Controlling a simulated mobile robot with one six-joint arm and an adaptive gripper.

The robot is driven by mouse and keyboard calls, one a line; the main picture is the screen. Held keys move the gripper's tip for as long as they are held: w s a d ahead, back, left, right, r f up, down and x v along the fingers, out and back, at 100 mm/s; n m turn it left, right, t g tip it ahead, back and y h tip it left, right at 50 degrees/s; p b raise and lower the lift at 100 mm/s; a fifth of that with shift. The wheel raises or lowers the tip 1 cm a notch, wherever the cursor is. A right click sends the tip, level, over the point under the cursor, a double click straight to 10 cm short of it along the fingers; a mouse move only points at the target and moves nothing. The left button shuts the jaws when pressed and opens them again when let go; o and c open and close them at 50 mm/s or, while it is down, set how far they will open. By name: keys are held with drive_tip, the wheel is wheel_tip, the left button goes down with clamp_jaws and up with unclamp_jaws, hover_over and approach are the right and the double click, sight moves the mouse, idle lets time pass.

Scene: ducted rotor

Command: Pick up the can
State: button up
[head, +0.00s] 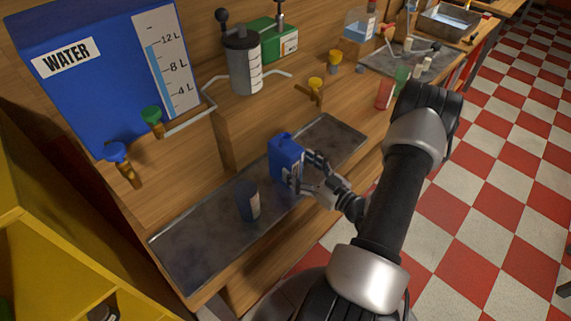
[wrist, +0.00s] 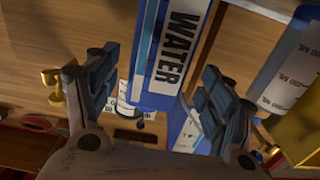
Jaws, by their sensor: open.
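The blue can (head: 286,160) stands upright on the dark metal tray, with a white label on its near side. In the wrist view the can (wrist: 178,50) fills the upper middle and its label reads WATER. My gripper (head: 305,170) is open at the can's right side in the head view. In the wrist view, my gripper's (wrist: 158,82) two fingers are spread, with the can between and beyond them. I cannot tell whether a finger touches it. The can's near lower side is partly hidden by the fingers in the head view.
A dark blue measuring cup (head: 248,201) stands on the tray (head: 185,258), left of the can; it also shows in the wrist view (wrist: 288,58). A wooden block (head: 232,140) stands behind the can. A large blue water tank (head: 90,100) stands at the upper left.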

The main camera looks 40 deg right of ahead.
sight(286, 155)
drive_tip(key=w+b, duration=0.1)
drive_tip(key=w, duration=0.5)
drive_tip(key=shift+w+a+r+b, duration=0.1)
drive_tip(key=shift+w+a+b, duration=0.1)
drive_tip(key=shift+b, duration=0.2)
drive_tip(key=shift+d, duration=0.1)
drive_tip(key=c, duration=1.8)
drive_tip(key=shift+r, duration=0.15)
